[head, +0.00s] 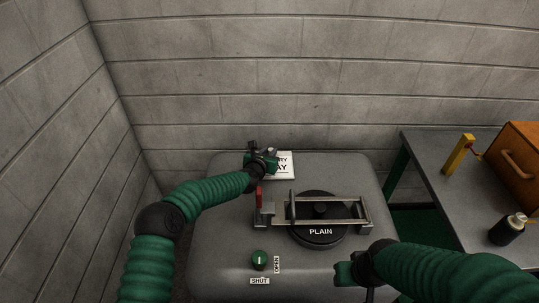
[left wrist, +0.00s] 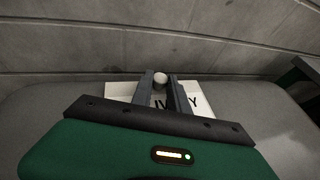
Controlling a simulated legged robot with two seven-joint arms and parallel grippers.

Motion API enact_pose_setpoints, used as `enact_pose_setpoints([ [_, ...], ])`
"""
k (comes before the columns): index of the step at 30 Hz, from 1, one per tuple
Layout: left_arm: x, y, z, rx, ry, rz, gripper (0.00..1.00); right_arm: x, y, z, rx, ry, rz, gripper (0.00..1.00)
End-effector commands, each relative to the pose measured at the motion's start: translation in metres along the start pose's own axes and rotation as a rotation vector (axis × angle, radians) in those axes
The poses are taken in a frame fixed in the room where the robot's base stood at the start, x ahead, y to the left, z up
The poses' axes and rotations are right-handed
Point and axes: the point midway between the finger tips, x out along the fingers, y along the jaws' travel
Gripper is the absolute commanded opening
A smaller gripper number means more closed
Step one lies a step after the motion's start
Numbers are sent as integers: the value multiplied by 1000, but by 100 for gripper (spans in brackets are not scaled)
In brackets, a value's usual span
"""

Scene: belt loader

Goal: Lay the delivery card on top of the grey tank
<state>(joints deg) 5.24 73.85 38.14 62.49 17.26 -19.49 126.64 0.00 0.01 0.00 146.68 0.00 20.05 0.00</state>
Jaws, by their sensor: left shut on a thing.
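The white delivery card (head: 285,166), with black lettering partly hidden by my gripper, is at the back of the grey tank's top (head: 225,215). My left gripper (head: 262,158) is at the card's left part. In the left wrist view the card (left wrist: 120,90) lies flat beyond the gripper, and the fingers (left wrist: 161,84) are shut on a round pale knob (left wrist: 160,79) above it. I cannot tell whether the card touches the tank or hangs just above it. My right gripper (head: 346,273) is low over the tank's front right; its fingers are not clear.
The tank carries a black lid marked PLAIN (head: 320,232) under a metal clamp frame with a red handle (head: 259,196). A green knob (head: 260,260) has SHUT and OPEN labels. A grey table (head: 450,200) at right bears an orange box (head: 515,150), yellow post and dark bottle.

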Motion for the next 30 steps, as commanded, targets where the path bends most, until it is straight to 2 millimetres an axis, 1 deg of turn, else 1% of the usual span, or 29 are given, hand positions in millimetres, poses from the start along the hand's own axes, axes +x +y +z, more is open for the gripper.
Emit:
enact_pose_setpoints([
  [1,0,0,-2,0,3,-1,0,0,0,0,0,0,0,42],
  [2,0,0,-2,0,4,-2,23,0,0,0,0,0,0,42],
  [6,0,0,-2,0,4,-2,41,0,0,0,0,0,0,42],
  [15,-1,0,-1,1,3,-1,42,0,0,0,0,0,0,42],
  [19,-9,1,0,0,4,0,42,-2,0,0,0,0,0,42],
  [23,-31,1,1,0,4,-1,42,-6,0,-1,0,0,0,42],
  [30,-88,2,1,1,4,0,42,-13,0,-3,0,0,0,42],
])
